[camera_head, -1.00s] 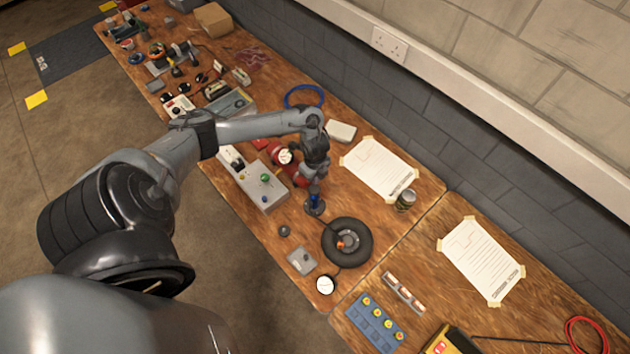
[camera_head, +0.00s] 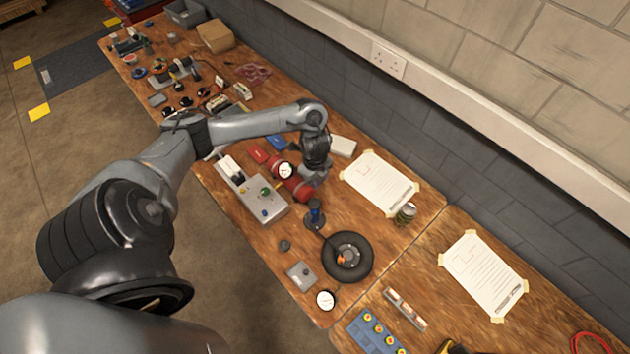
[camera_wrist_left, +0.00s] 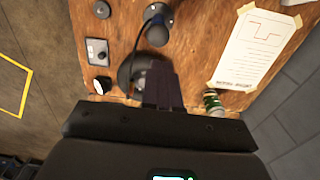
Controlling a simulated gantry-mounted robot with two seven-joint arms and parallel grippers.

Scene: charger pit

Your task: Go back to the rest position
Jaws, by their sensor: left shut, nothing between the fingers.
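My left gripper (camera_head: 316,180) hangs from my arm above the workbench (camera_head: 225,232), with its fingers closed and nothing between them. The dark closed fingers also show in the left wrist view (camera_wrist_left: 163,85). Below it in the head view stands a blue-handled lever (camera_head: 315,213) on a round base, apart from the fingers. The black ring-shaped wheel (camera_head: 369,262) lies just below that, and the fingers partly cover it in the wrist view. My right gripper is in neither view.
A red cylinder with a white gauge (camera_head: 285,170) lies close to the left gripper. A grey control box (camera_head: 262,207) is to its left. Taped paper sheets (camera_head: 378,182) and a small can (camera_head: 405,214) are to the right. A wall (camera_head: 430,125) runs along the bench's far side.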

